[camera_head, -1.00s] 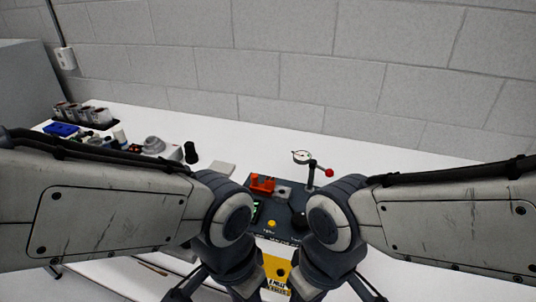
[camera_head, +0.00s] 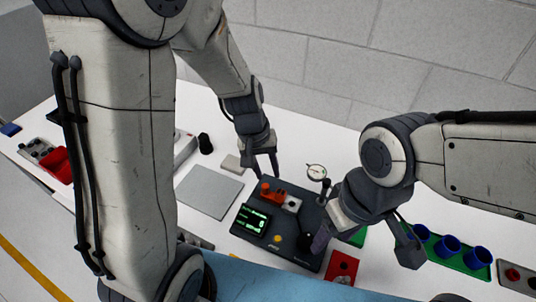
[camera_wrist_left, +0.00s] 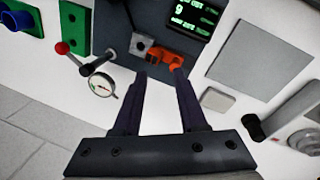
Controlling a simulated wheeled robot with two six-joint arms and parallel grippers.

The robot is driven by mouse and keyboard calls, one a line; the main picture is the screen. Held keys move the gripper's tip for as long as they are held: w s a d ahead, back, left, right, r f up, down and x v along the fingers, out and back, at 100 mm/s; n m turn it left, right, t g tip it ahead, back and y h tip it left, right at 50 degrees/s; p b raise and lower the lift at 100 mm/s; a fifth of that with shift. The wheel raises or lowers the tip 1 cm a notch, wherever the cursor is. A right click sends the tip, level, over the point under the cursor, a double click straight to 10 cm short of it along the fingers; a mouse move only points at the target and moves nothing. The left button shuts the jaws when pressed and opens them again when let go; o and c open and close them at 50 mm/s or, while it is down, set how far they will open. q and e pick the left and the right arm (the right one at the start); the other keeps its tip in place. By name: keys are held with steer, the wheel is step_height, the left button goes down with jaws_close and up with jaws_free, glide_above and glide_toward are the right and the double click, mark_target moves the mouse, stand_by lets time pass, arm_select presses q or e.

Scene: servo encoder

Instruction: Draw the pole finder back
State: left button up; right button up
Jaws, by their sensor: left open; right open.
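A dark station (camera_head: 275,258) on the white table carries a lit green display (camera_head: 254,222), an orange-red part (camera_head: 268,191), a small grey block (camera_head: 292,203) and a yellow button (camera_head: 277,239). Which part is the pole finder I cannot tell for sure; the orange-red part is a likely one. My left gripper (camera_head: 264,176) is open and empty just behind the orange-red part. In the left wrist view its fingertips (camera_wrist_left: 160,73) point at the orange-red part (camera_wrist_left: 166,56) and the grey block (camera_wrist_left: 140,44). My right gripper (camera_head: 365,250) is open over the station's right side and hides part of it.
A dial gauge (camera_head: 316,172) stands close right of my left gripper; a red-knobbed lever (camera_wrist_left: 62,48) shows beside it in the wrist view. A grey plate (camera_head: 208,191) lies left of the station. A green tray with blue cups (camera_head: 447,246) is at right.

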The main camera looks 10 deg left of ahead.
mark_target(265, 185)
arm_select(q)
steer(key=w+f, duration=0.1)
steer(key=f, duration=0.2)
steer(key=w+a+f+n+b, duration=0.1)
steer(key=f, duration=0.3)
steer(key=w+f+n, duration=0.1)
steer(key=f, duration=0.2)
steer(key=shift+a+f, duration=0.2)
steer(key=shift+a, duration=0.1)
arm_select(e)
steer(key=shift+s+r, duration=0.1)
steer(key=shift+s, duration=0.05)
arm_select(q)
jaws_close()
stand_by(1.1)
